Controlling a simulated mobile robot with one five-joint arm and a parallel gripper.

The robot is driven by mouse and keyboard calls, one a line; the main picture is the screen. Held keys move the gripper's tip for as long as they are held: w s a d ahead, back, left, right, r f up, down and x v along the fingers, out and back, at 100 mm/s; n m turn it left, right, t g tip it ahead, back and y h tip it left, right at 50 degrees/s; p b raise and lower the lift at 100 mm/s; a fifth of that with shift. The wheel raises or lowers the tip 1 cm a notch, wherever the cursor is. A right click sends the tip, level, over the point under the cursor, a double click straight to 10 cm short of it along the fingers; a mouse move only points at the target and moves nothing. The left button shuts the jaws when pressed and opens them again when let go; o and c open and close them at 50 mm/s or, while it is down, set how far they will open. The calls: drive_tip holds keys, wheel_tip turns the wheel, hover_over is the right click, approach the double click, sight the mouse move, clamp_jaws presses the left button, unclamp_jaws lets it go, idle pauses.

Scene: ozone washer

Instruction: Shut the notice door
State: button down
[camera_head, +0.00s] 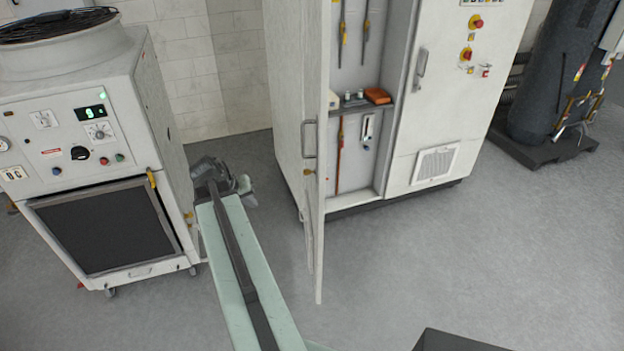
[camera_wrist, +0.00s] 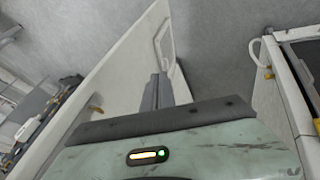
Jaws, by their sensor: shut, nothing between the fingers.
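A tall white cabinet door (camera_head: 313,200) stands open, swung out toward me, with a bar handle on its face. I take it for the notice door; no notice can be read on it. The same door (camera_wrist: 118,80) slants across the wrist view, its handle near the top. My gripper (camera_head: 215,170) is left of the door, in the gap beside the grey-white machine, apart from the door in the head view. Its fingers (camera_wrist: 157,85) are shut and empty, showing in front of the door in the wrist view; contact cannot be told there.
The white cabinet (camera_head: 452,90) holds hanging tools and a shelf (camera_head: 362,107) with small items. The wheeled machine (camera_head: 100,130) with a dark grille stands close left of my gripper. A dark tank (camera_head: 555,75) stands far right. Floor (camera_head: 480,240) right of the door is clear.

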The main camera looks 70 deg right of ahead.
drive_tip(key=s+d+r+m+g+p, duration=0.15)
drive_tip(key=s+d+r, duration=0.25)
drive_tip(key=s+d, duration=0.45)
drive_tip(key=s+d+f+b, duration=0.6)
drive_tip(key=s+f+b, duration=0.1)
drive_tip(key=f+b, duration=0.1)
drive_tip(key=shift+f+m+h, duration=0.15)
drive_tip(key=shift+m+h, duration=0.15)
drive_tip(key=shift+m, duration=0.15)
drive_tip(key=shift+d, duration=0.1)
